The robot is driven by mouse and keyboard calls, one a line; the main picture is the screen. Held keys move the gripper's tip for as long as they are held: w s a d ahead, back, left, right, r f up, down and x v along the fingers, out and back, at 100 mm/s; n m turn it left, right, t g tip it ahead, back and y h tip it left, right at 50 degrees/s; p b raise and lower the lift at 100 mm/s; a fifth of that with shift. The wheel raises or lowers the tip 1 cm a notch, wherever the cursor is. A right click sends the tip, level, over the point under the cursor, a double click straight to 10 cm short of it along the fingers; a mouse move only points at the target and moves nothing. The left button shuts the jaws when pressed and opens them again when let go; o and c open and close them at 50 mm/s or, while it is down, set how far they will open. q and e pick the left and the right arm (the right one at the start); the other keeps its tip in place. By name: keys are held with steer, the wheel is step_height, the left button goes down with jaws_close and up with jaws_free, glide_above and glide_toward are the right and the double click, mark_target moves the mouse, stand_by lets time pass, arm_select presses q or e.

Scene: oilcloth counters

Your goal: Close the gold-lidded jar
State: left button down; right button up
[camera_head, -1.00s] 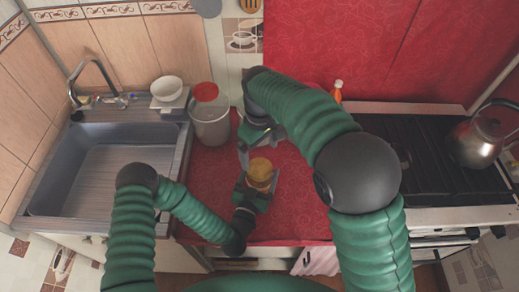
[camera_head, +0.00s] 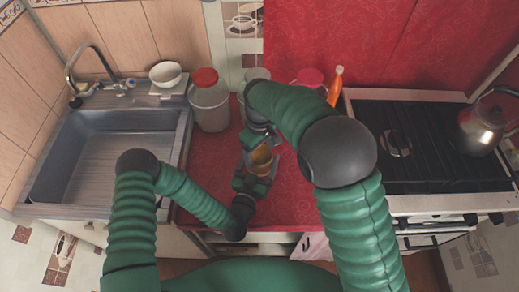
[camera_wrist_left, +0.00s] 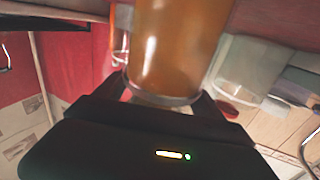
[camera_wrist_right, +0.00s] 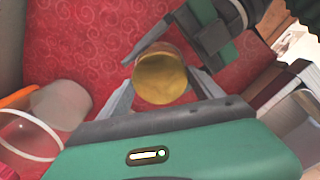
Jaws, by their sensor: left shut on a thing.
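The jar (camera_head: 262,158) has amber contents and stands over the red counter, held in my left gripper (camera_head: 252,180). In the left wrist view, its amber body (camera_wrist_left: 178,45) fills the space between the left fingers, which are shut on it. In the right wrist view, the round gold lid (camera_wrist_right: 160,78) sits on the jar's top; how tightly it sits cannot be told. My right gripper (camera_wrist_right: 160,92) is open, with one finger on either side of the lid and gaps showing. In the head view, the right gripper (camera_head: 258,140) is just behind and above the jar.
A clear canister with a red lid (camera_head: 209,100) stands left of the jar. A pink mug (camera_head: 310,77) and an orange bottle (camera_head: 335,86) are at the back. The sink (camera_head: 105,160) is left; the stove (camera_head: 430,150) with a kettle (camera_head: 480,130) is right.

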steer(key=c, duration=0.9)
steer(key=shift+m, duration=0.9)
steer(key=o, duration=1.6)
steer(key=shift+o, duration=0.2)
steer(key=shift+r, duration=0.1)
arm_select(q)
jaws_free()
arm_select(e)
step_height(320, 180, up, 12)
steer(key=shift+f, duration=0.2)
